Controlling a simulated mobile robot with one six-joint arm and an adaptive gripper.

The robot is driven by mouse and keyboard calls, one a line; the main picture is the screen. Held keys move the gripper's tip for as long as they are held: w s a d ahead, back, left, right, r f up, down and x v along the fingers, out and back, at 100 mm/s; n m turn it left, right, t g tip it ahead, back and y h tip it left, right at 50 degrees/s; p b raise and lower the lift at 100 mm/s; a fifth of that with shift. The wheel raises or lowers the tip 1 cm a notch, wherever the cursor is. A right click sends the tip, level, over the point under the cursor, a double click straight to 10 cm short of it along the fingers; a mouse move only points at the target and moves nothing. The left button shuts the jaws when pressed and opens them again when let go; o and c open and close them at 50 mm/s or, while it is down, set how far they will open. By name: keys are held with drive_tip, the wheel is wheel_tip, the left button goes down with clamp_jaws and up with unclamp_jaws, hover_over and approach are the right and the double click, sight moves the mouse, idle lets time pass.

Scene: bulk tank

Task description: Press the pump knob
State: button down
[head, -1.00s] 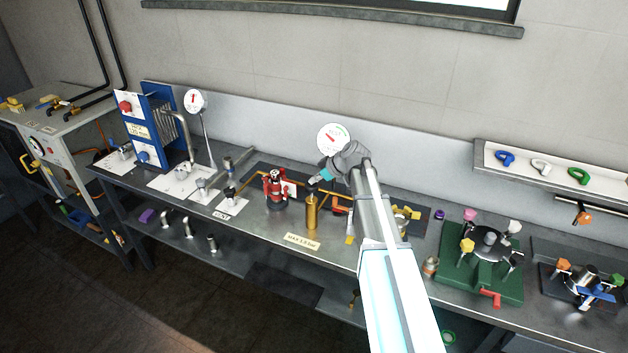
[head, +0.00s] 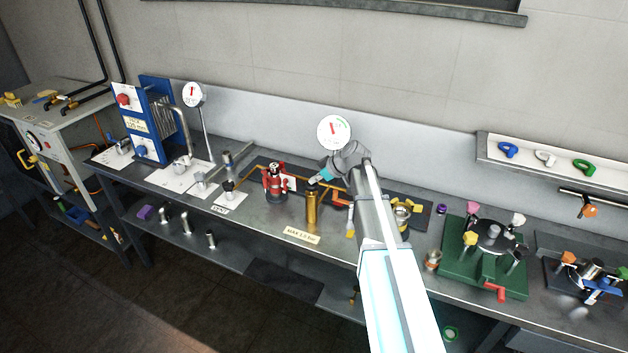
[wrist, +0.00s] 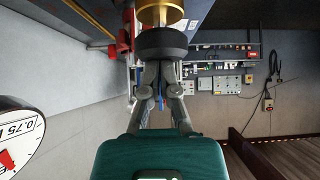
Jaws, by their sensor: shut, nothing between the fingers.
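The pump is an upright brass cylinder (head: 311,212) near the front edge of the bench, with a dark round knob (wrist: 162,43) on top. In the wrist view the knob is straight ahead of my fingers, with the brass body (wrist: 161,12) beyond it. My gripper (head: 316,182) is at the top of the cylinder in the head view. Its fingers are shut and empty, and their tips (wrist: 161,66) are at the knob's near side. I cannot tell whether they touch it. In the head view my gripper partly hides the knob.
A round white gauge (head: 333,132) stands behind the pump. A red valve-like device (head: 275,183) is to its left, and a label (head: 301,236) lies in front. A green base with coloured knobs (head: 478,272) is to the right. My arm covers the bench right of the pump.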

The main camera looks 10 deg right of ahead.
sight(315, 184)
drive_tip(key=shift+r, duration=0.1)
wheel_tip(315, 184, up, 4)
drive_tip(key=p, duration=0.4)
drive_tip(key=shift+r+p, duration=0.15)
drive_tip(key=shift+p, duration=0.2)
drive_tip(key=p+v, duration=0.6)
drive_tip(key=v, duration=0.3)
drive_tip(key=shift+s+d, duration=0.2)
drive_tip(key=shift+d, duration=0.15)
drive_tip(key=shift+r, duration=0.1)
idle(0.8)
wheel_tip(315, 184, up, 3)
drive_tip(key=p, duration=0.4)
drive_tip(key=shift+a+r, duration=0.15)
idle(0.3)
